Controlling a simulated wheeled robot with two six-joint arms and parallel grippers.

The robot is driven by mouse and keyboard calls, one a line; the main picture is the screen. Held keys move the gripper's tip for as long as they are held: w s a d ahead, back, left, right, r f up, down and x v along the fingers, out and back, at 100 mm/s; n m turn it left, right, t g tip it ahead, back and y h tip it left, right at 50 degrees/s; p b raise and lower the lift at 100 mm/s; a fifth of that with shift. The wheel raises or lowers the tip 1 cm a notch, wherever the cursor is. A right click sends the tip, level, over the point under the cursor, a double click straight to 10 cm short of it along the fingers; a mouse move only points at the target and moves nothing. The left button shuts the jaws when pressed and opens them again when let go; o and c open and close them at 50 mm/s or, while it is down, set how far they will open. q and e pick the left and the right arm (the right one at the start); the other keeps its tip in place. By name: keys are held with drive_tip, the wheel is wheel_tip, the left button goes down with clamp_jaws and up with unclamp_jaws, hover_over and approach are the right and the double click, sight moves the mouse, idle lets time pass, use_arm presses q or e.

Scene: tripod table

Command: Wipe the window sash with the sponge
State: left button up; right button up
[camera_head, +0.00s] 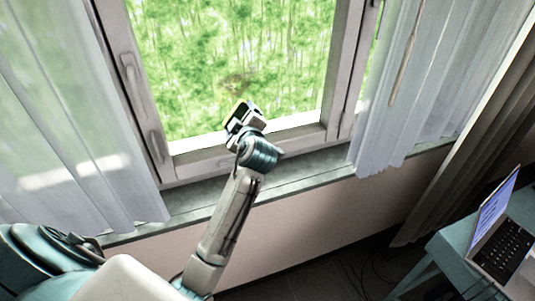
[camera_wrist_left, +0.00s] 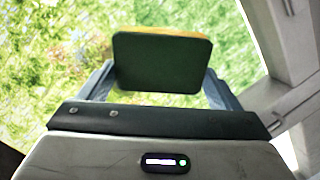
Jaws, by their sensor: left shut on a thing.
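The window sash (camera_head: 230,150) is a pale frame around a glass pane with green foliage behind it. My left gripper (camera_head: 240,114) is raised in front of the lower part of the pane. In the left wrist view its two fingers (camera_wrist_left: 158,85) are shut on the sponge (camera_wrist_left: 162,62), which has a dark green face and a thin yellow edge. The sponge lies between the fingers, facing the glass. I cannot tell whether it touches the pane. A brownish smudge (camera_head: 236,84) shows on the pane just above the gripper. My right gripper is not in view.
White curtains hang at the left (camera_head: 60,120) and right (camera_head: 425,80) of the window. A grey sill (camera_head: 310,168) runs below it. A teal table (camera_head: 450,245) with an open laptop (camera_head: 497,235) stands at the lower right, with cables on the dark floor nearby.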

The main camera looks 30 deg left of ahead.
use_arm(q)
drive_tip(key=a+r+y, duration=0.1)
drive_tip(key=r, duration=0.1)
drive_tip(key=s+a+r, duration=0.1)
drive_tip(key=a+r, duration=0.1)
drive_tip(key=s+a+r+y, duration=0.1)
drive_tip(key=r, duration=0.1)
drive_tip(key=shift+s+a+n+t+y, duration=0.2)
drive_tip(key=shift+a+n+t+y, duration=0.1)
drive_tip(key=shift+n+t, duration=0.1)
drive_tip(key=shift+x, duration=1.05)
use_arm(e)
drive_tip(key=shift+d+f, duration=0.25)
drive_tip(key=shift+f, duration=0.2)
use_arm(q)
drive_tip(key=shift+f, duration=0.1)
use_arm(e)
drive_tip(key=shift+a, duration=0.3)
use_arm(q)
drive_tip(key=shift+b+x, duration=0.45)
drive_tip(key=shift+x, duration=0.5)
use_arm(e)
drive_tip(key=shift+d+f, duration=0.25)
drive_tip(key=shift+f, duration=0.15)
use_arm(q)
drive_tip(key=shift+d, duration=0.1)
